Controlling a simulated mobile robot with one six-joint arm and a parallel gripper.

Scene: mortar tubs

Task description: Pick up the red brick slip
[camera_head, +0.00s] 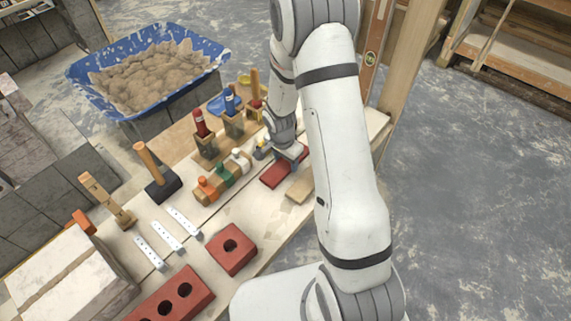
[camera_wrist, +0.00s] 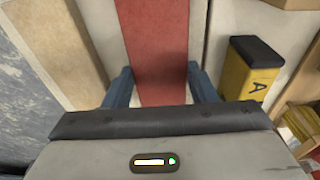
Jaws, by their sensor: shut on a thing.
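The red brick slip (camera_head: 276,174) is a flat, dark red strip on the wooden bench top in the head view. It runs up the middle of the wrist view (camera_wrist: 157,45). My gripper (camera_wrist: 160,84) has its two blue fingers on either side of the slip, shut on it near one end. In the head view my gripper (camera_head: 291,158) is at the far end of the slip, partly hidden by my arm. I cannot tell whether the slip is clear of the bench.
A tan slip (camera_head: 300,187) lies beside the red one, also in the wrist view (camera_wrist: 62,40). A yellow block marked A with a black top (camera_wrist: 250,68) stands on the other side. A wooden holder with coloured-top pieces (camera_head: 222,179) and a holed red brick (camera_head: 243,262) are nearby.

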